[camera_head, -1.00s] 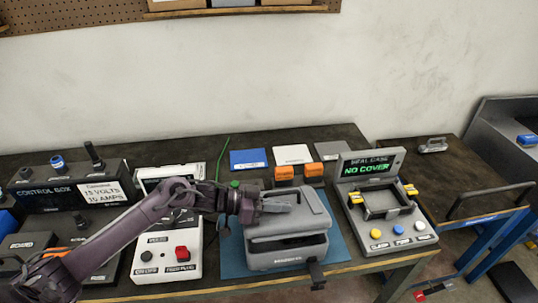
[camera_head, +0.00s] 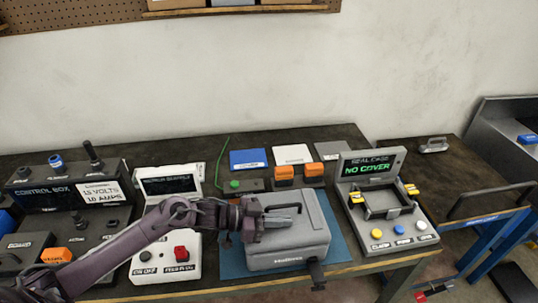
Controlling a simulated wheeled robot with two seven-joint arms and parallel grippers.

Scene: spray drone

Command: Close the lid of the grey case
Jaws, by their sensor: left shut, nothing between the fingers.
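The grey case (camera_head: 287,258) sits on a blue mat (camera_head: 340,251) at the middle of the bench. Its lid (camera_head: 314,220) lies down on the body, with no dark gap showing along the front. A dark latch piece (camera_head: 316,272) sticks out at the case's front right. My left gripper (camera_head: 297,215) is shut and empty, over the top of the lid, and seems to touch it. My right gripper is not in view.
A seal case station (camera_head: 384,163) reading "NO COVER" stands to the right. A control box (camera_head: 45,188) and a white switch box (camera_head: 150,262) stand to the left. Orange blocks (camera_head: 284,172) and blue, white and grey plates lie behind the case.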

